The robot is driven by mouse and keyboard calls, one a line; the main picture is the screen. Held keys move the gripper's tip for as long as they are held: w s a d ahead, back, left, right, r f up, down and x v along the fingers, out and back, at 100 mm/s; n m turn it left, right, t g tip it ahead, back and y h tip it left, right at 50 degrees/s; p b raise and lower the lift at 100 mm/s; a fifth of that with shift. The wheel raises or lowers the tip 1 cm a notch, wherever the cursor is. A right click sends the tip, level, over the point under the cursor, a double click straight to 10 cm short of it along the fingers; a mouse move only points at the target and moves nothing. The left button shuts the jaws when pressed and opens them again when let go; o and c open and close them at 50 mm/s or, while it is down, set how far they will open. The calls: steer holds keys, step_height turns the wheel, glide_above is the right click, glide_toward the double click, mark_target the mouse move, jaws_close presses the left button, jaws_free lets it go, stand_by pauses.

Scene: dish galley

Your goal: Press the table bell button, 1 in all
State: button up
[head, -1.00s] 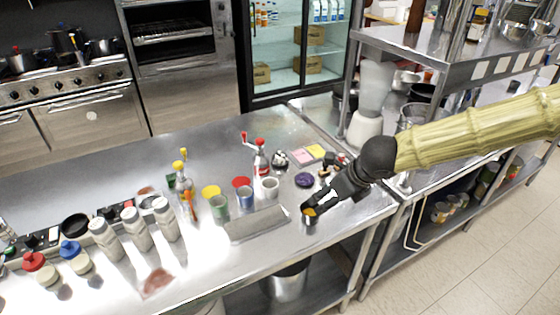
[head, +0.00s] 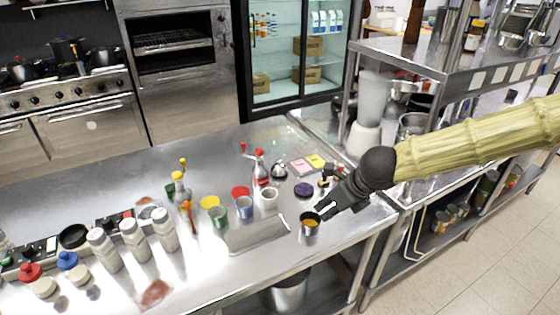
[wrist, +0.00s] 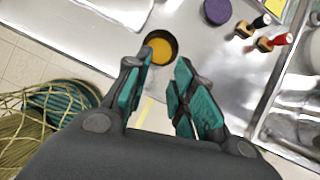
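The table bell (head: 279,169), a small silver dome on a dark base, stands on the steel table behind the grey cup and right of the red-capped bottle. It does not show in the wrist view. My gripper (head: 324,210) is over the right part of the table, in front and to the right of the bell and well apart from it. In the wrist view its two teal-padded fingers (wrist: 165,75) are spread with nothing between them. A metal cup with orange contents (head: 309,228) stands just below the fingertips; it also shows beyond them in the wrist view (wrist: 160,48).
A red-capped bottle (head: 260,172), grey cup (head: 269,198) and purple disc (head: 304,190) stand near the bell. Pink and yellow pads (head: 308,164) lie to its right. A long grey tray (head: 257,235) is in front. The table behind the bell is fairly clear.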

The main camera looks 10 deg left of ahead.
jaws_close()
stand_by(0.6)
stand_by(0.4)
